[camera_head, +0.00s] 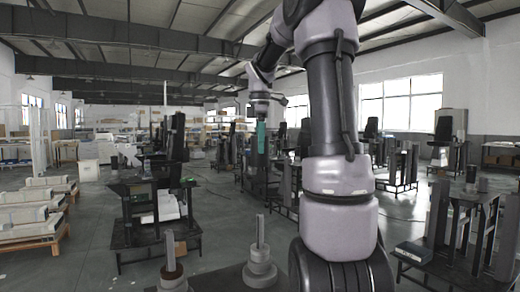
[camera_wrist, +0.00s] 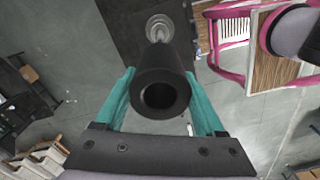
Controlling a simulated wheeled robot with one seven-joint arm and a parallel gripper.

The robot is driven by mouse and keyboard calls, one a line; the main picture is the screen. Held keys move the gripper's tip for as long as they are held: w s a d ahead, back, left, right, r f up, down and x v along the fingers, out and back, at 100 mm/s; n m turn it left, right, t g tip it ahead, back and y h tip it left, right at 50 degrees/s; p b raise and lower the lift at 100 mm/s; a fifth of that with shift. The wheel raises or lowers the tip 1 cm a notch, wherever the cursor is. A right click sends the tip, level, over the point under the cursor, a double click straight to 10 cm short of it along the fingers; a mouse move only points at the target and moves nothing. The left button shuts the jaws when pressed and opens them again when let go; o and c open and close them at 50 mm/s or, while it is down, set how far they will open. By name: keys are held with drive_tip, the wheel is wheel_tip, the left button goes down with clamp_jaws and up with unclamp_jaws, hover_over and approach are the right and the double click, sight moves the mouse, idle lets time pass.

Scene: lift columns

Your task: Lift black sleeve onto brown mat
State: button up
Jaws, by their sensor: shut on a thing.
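The black sleeve (camera_wrist: 160,85) is a dark hollow cylinder with a round hole in its near end. In the wrist view it sits between the two teal fingers of my gripper (camera_wrist: 159,74), which is shut on it. In the head view my gripper (camera_head: 261,137) is small, raised and pointing down; the sleeve cannot be made out clearly there. I cannot pick out a brown mat with certainty. A dark brown ring (camera_head: 172,271) surrounds the left post near the bottom of the head view.
A grey post on a stepped round base (camera_head: 260,272) stands on a dark table near me; a round metal base (camera_wrist: 158,27) shows beyond the sleeve. A pink-framed stand with a wooden panel (camera_wrist: 269,47) is at right in the wrist view. Worktables (camera_head: 155,225) stand around; floor shows between.

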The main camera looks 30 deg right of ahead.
drive_tip(key=shift+r, duration=2.85)
